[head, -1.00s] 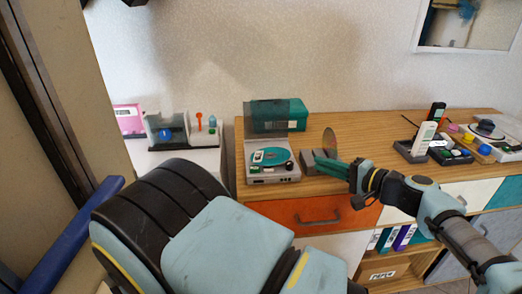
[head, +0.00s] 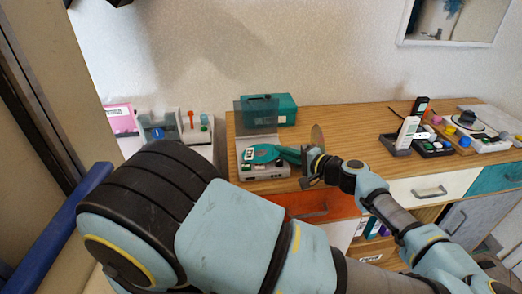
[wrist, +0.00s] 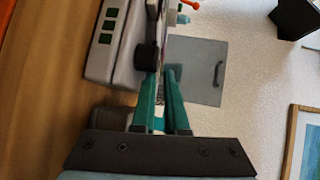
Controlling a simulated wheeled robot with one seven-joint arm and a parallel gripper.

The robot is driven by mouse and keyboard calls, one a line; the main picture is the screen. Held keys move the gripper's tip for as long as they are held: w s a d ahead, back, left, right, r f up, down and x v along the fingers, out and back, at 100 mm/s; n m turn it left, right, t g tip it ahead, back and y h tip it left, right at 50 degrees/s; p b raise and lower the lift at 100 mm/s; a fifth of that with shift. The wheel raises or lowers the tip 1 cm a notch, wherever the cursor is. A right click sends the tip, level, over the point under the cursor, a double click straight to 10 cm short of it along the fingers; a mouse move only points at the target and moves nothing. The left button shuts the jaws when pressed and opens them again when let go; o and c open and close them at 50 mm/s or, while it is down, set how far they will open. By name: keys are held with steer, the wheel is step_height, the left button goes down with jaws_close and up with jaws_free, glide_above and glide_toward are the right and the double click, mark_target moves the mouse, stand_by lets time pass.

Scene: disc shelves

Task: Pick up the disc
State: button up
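A teal disc (head: 262,153) with a white label lies on the small grey player (head: 264,172) at the left end of the wooden cabinet. My gripper (head: 280,152) reaches in from the right, its teal fingertips at the disc's right edge. In the wrist view the two fingers (wrist: 162,74) stand apart with a narrow gap, pointing at the player (wrist: 110,62), which shows side-on. The disc is nearly edge-on there, and I cannot tell whether the fingers touch it.
The player's clear lid (head: 256,118) stands raised behind the disc. A teal box (head: 285,110) is behind it. Handheld devices (head: 407,132) are to the right. The cabinet top between is clear.

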jaws_close()
stand_by(0.4)
